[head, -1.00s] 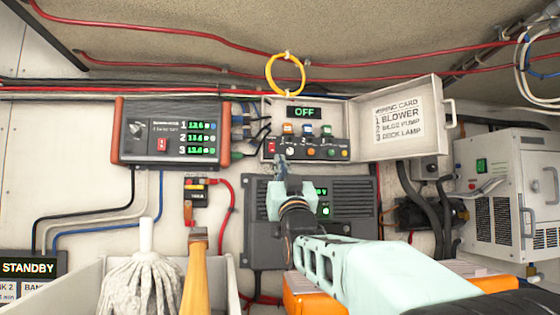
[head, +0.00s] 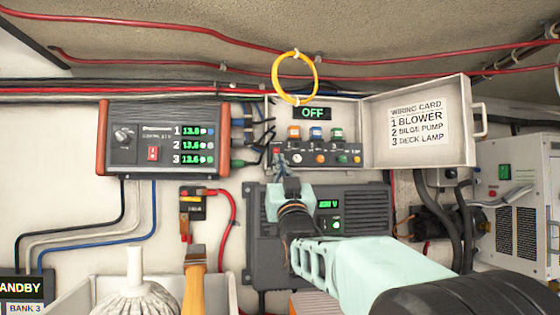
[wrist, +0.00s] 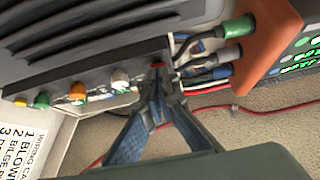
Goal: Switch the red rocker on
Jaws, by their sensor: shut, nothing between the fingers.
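A small red rocker (head: 276,151) sits at the left end of the control row in the open white panel box (head: 345,104). A display above the row reads OFF (head: 312,113). My gripper (head: 281,165) is shut and empty, its tips in front of the lower part of this rocker. In the wrist view, the closed fingertips (wrist: 158,72) are at the red piece (wrist: 157,65), partly hiding it; I cannot tell whether they touch.
Other coloured buttons (head: 320,158) and levers (head: 294,132) sit close right of the rocker. The open lid with a wiring card (head: 418,120) stands at right. A yellow ring (head: 294,78) hangs above. A dark finned unit (head: 360,203) is below, cables at left.

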